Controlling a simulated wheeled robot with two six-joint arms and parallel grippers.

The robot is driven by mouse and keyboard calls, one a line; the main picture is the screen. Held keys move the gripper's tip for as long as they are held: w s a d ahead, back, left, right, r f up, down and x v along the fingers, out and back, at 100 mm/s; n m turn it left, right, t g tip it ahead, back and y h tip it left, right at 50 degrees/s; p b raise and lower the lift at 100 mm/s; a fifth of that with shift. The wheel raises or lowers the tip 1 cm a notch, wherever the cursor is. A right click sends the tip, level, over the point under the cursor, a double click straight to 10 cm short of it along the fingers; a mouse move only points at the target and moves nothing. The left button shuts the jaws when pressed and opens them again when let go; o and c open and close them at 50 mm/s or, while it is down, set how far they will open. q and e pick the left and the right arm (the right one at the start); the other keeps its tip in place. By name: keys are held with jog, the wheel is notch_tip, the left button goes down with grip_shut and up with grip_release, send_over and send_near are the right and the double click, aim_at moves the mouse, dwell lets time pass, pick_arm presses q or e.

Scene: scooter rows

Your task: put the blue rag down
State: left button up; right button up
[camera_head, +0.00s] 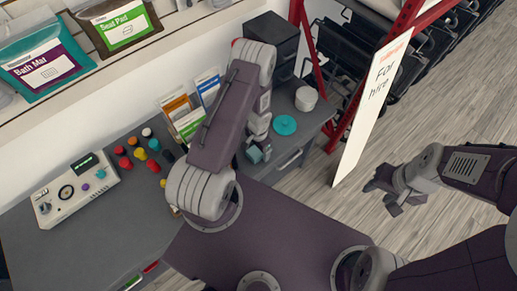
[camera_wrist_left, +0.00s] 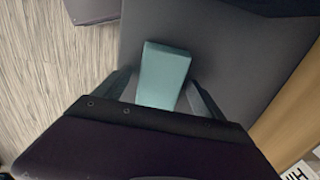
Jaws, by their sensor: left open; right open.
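The blue rag (camera_wrist_left: 162,74) is a folded, blue-green block-like piece on the dark grey counter top in the left wrist view. My left gripper (camera_wrist_left: 160,92) is open, with one finger on each side of the rag and a gap visible beside it. In the head view my left gripper (camera_head: 260,152) is low over the counter's right part. The rag (camera_head: 254,155) shows there as a small blue-green patch, partly hidden by the gripper. My right gripper (camera_head: 387,192) is open and empty, above the wooden floor at the right.
A teal disc (camera_head: 285,124) and a pale round stack (camera_head: 306,98) are behind my left gripper. Leaflets in a holder (camera_head: 190,116), several coloured knobs (camera_head: 140,153) and a control box (camera_head: 76,190) stand further left. A "For hire" sign (camera_head: 372,100) hangs by a red rack.

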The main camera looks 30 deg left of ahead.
pick_arm(q)
jog(key=r+p, duration=0.9)
jog(key=p, duration=0.1)
jog(key=shift+a+r, duration=0.15)
jog(key=shift+a, duration=0.05)
notch_tip(320, 180, up, 17)
jog(key=d+n, duration=0.2)
jog(key=s+d+r+n+t, duration=0.1)
jog(key=s+d+r+n, duration=0.25)
jog(key=s+r, duration=0.65)
notch_tip(320, 180, down, 7)
jog(key=w+b, duration=0.1)
jog(key=b, duration=0.7)
jog(key=shift+w+m, duration=0.3)
jog(key=shift+m, duration=0.15)
jog(key=shift+s+r, duration=0.1)
